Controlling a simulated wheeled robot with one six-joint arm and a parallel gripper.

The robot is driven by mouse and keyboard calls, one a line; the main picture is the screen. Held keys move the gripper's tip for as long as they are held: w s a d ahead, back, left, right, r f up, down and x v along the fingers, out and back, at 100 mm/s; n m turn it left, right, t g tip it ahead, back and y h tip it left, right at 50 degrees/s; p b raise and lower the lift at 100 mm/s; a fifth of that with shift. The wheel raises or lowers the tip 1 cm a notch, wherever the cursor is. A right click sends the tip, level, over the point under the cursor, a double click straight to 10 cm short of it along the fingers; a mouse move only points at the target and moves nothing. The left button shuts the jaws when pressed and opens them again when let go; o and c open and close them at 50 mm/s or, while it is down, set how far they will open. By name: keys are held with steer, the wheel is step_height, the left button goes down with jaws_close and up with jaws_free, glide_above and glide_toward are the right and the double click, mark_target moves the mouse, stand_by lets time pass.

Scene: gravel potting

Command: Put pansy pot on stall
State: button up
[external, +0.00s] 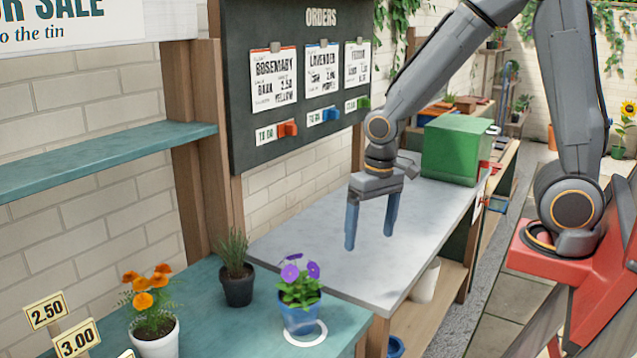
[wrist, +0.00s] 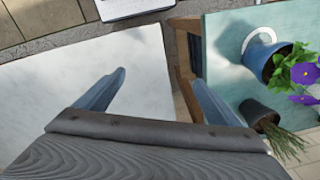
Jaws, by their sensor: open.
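The pansy pot (external: 299,316) is a blue pot with purple flowers. It stands upright on the teal stall (external: 207,285), partly over a white ring (external: 318,334) near the stall's right end. The pansy pot (wrist: 260,62) also shows at the right of the wrist view, beside the white ring (wrist: 262,35). My gripper (external: 369,242) is open and empty above the grey bench, to the right of and higher than the pot. In the wrist view its two blue fingers (wrist: 160,95) are spread apart with nothing between them.
A dark pot with a green herb (external: 238,288) and a white pot with orange flowers (external: 157,343) stand on the stall, with price signs (external: 62,325) at left. A green box (external: 455,150) sits at the bench's far end. The grey bench top (external: 330,220) is otherwise clear.

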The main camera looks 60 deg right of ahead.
steer(key=s+d+f+n, duration=0.1)
steer(key=s+d+n, duration=0.3)
steer(key=d, duration=0.3)
steer(key=shift+s+d+f+t, duration=0.3)
steer(key=shift+s+f, duration=0.05)
steer(key=shift+s, duration=0.5)
steer(key=shift+o, duration=0.3)
steer(key=shift+o, duration=1.2)
steer(key=shift+w+d, duration=0.15)
steer(key=shift+w, duration=0.15)
steer(key=w+d+r+m+t+h+p, duration=0.1)
steer(key=w+d+r+t, duration=0.25)
steer(key=w+d, duration=0.7)
steer(key=w+d+r+t+h+p, duration=0.15)
steer(key=w+d+t, duration=0.35)
steer(key=w+d, duration=0.55)
steer(key=w+d+r+n+t+y+p, duration=0.1)
steer(key=d+r+t, duration=0.35)
steer(key=d, duration=0.35)
steer(key=w+d+r+t+y, duration=0.1)
steer(key=w+d+r+t, duration=0.1)
steer(key=d+r+t, duration=0.35)
steer(key=w+d+g+b, duration=0.1)
steer(key=w+d+b, duration=0.1)
steer(key=w, duration=0.7)
steer(key=shift+w+r+g+b, duration=0.15)
steer(key=shift+w+g+b, duration=0.2)
steer(key=shift+b, duration=0.25)
